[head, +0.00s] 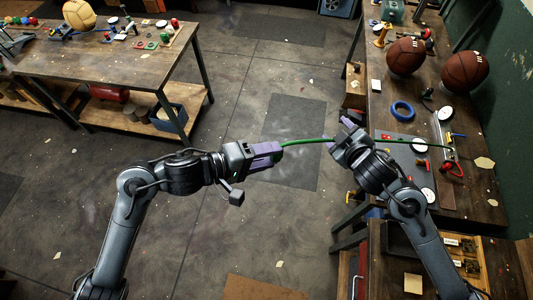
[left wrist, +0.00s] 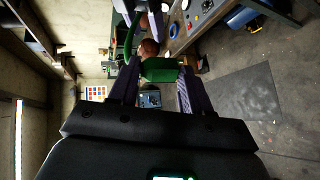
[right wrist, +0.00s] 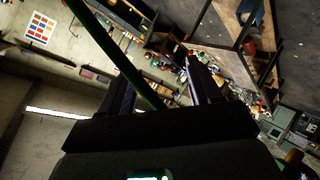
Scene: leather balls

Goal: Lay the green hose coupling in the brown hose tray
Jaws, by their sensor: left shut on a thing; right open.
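The green hose coupling (left wrist: 160,70) is a green block between the fingers of my left gripper (head: 277,153), which is shut on it above the open floor. From it a green hose (head: 308,141) runs right in the head view, past my right gripper (head: 336,131), to the right bench. My right gripper is open. In the right wrist view the hose (right wrist: 115,55) crosses in front of its fingers; I cannot tell whether it touches them. I cannot surely identify the brown hose tray; a narrow brown piece (head: 447,196) lies on the right bench.
The right bench (head: 383,106) carries two brown balls (head: 406,56), a blue ring (head: 402,110) and small parts. A wooden compartment box (head: 465,258) stands at the lower right. Another cluttered bench (head: 110,72) is at the upper left. Floor lies between the benches.

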